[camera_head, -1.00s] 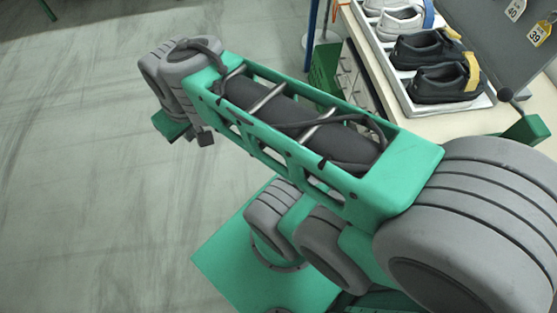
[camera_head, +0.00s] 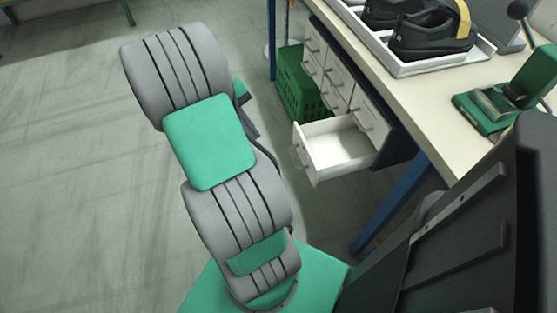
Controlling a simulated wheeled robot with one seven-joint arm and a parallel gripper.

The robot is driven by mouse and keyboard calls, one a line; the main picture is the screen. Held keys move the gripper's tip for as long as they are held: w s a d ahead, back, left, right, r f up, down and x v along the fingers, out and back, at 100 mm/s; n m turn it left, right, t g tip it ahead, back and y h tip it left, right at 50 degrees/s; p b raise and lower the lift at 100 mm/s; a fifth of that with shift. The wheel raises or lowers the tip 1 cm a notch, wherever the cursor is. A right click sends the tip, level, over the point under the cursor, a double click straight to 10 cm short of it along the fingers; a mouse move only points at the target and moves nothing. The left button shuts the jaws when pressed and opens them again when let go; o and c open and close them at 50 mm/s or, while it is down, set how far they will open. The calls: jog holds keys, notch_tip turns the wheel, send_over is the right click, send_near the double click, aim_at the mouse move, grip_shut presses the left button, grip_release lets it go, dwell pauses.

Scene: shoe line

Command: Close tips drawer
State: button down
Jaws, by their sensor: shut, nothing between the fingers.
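One white drawer (camera_head: 345,150) of the small cabinet (camera_head: 341,77) under the workbench stands pulled out, in the lowest visible row. Its front panel (camera_head: 303,155) with a handle faces left, and its inside looks empty. The other drawer fronts look shut. No label is readable, so I cannot tell by name whether the open one is the tips drawer. My arm rises left of the drawer, with a clear gap between them.
A green crate (camera_head: 298,85) stands on the floor left of the cabinet. A blue bench leg (camera_head: 395,200) rises right of the drawer. On the workbench (camera_head: 425,105) are a tray (camera_head: 425,62) with dark shoes (camera_head: 432,35) and a green device (camera_head: 500,105). Floor at left is clear.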

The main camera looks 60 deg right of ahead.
jog(key=s+d+f+b, duration=0.3)
jog(key=s+f+b, duration=0.1)
jog(key=s+f, duration=0.4)
jog(key=shift+f, duration=0.35)
jog(key=shift+s+d, duration=0.15)
